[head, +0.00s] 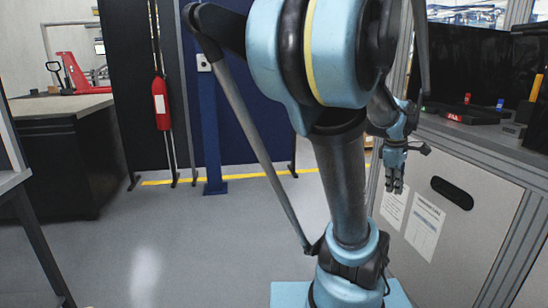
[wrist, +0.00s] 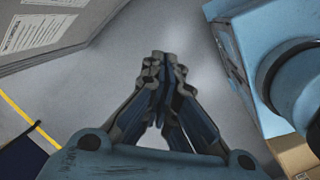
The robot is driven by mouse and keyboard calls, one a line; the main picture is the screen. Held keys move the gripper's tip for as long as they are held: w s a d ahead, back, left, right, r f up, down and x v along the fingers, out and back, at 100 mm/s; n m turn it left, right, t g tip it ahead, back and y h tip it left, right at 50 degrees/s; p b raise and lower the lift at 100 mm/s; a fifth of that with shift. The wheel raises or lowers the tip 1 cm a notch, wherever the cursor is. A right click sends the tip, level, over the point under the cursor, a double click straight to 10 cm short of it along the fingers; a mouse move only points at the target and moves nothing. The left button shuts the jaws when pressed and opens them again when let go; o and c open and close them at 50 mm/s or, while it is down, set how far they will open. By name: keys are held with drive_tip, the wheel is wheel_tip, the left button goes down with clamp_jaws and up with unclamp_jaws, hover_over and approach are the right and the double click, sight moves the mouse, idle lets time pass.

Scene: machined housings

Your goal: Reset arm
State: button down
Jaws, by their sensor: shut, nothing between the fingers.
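My gripper (head: 394,186) hangs with its fingers pointing down at the right of the head view, in front of the grey cabinet side. In the wrist view my gripper (wrist: 164,62) has its fingertips together over bare grey floor, with nothing between them. My blue and dark grey arm fills the middle of the head view and hides part of what lies behind it.
A grey cabinet (head: 470,235) with a black handle slot and paper sheets stands at right. A dark workbench (head: 60,160) stands at left, near a red fire extinguisher (head: 160,102). A cardboard box (wrist: 292,158) shows at lower right in the wrist view. Floor (head: 180,250) at left is clear.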

drive_tip(key=s+a+f+m, duration=0.2)
drive_tip(key=a+f+m, duration=0.1)
drive_tip(key=a, duration=0.3)
drive_tip(key=s+a+f+m+y, duration=0.1)
drive_tip(key=s+a+f+m, duration=0.1)
drive_tip(key=a, duration=0.5)
drive_tip(key=s+a+f+m+t+y, duration=0.1)
drive_tip(key=s+a+f+m, duration=0.1)
drive_tip(key=a+f+m, duration=0.2)
drive_tip(key=a+f, duration=0.1)
drive_tip(key=a, duration=0.2)
drive_tip(key=shift+s+m, duration=0.3)
drive_tip(key=shift+s, duration=0.05)
